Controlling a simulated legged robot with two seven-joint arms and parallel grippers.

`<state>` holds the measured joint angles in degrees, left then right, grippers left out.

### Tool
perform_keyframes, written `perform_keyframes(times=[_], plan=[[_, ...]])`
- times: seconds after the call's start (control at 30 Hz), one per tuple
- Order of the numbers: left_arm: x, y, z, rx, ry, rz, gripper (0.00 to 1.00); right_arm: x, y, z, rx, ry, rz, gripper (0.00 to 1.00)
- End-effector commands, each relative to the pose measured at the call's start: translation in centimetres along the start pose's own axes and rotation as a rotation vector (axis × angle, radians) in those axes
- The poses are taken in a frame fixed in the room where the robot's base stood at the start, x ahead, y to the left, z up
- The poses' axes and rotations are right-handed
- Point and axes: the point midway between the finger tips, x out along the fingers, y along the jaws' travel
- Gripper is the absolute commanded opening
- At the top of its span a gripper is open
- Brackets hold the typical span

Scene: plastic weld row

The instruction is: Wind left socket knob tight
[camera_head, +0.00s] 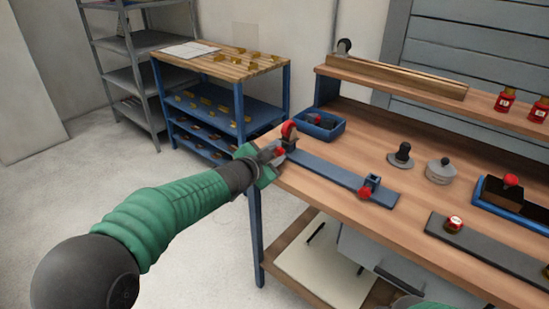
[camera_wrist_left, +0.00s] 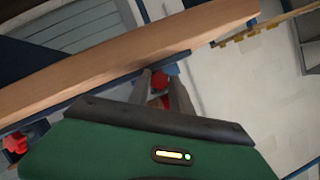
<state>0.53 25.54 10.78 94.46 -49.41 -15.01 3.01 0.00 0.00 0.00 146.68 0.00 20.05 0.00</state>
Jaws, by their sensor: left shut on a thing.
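A long blue bar (camera_head: 335,176) lies along the front of the workbench, with a socket at each end. The left socket knob (camera_head: 280,151) is red and sits at the bar's left end. My left gripper (camera_head: 275,152) is at that end, shut on the knob; its fingers hide part of it. In the left wrist view the red knob (camera_wrist_left: 159,82) shows between the two fingers (camera_wrist_left: 161,92). The right socket has its own red knob (camera_head: 366,192), free of any gripper. My right gripper is not clearly in view; only a green piece of mine shows at the bottom edge.
A blue bin (camera_head: 320,125) stands just behind the left socket. A black-knobbed part (camera_head: 401,154), a grey round pot (camera_head: 440,171) and a grey bar (camera_head: 490,246) lie to the right. A blue trolley (camera_head: 240,108) stands beyond the bench's left end.

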Motion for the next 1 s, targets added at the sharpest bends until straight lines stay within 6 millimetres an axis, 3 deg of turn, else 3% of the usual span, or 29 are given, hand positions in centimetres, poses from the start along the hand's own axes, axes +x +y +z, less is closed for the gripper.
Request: perform_keyframes(times=[0.17, 0.2, 0.37, 0.6, 0.73, 0.87, 1.0], plan=[[0.0, 0.2, 0.2, 0.000, -0.005, 0.004, 0.00, 0.0, 0.0, 0.0, 0.000, 0.000, 0.000, 0.36], [0.0, 0.2, 0.2, -0.001, -0.005, 0.004, 0.27, 0.0, 0.0, 0.0, 0.000, 0.000, 0.000, 0.36], [0.0, 0.2, 0.2, -0.001, -0.004, 0.004, 0.48, 0.0, 0.0, 0.0, 0.000, 0.000, 0.000, 0.36], [0.0, 0.3, 0.2, -0.001, -0.004, 0.006, 0.48, 0.0, 0.0, 0.0, 0.000, 0.000, 0.000, 0.36], [-1.1, 0.2, 0.0, 0.000, -0.004, 0.006, 0.48, -0.4, 0.0, -0.1, 0.000, 0.000, 0.000, 0.36], [-4.2, -0.1, -0.1, 0.000, -0.005, 0.003, 0.48, -1.2, 0.0, -0.3, 0.000, 0.000, 0.000, 0.36], [-8.5, -0.4, -0.3, -0.001, -0.004, -0.001, 0.48, -2.6, 0.0, -0.6, 0.000, 0.000, 0.000, 0.36]])
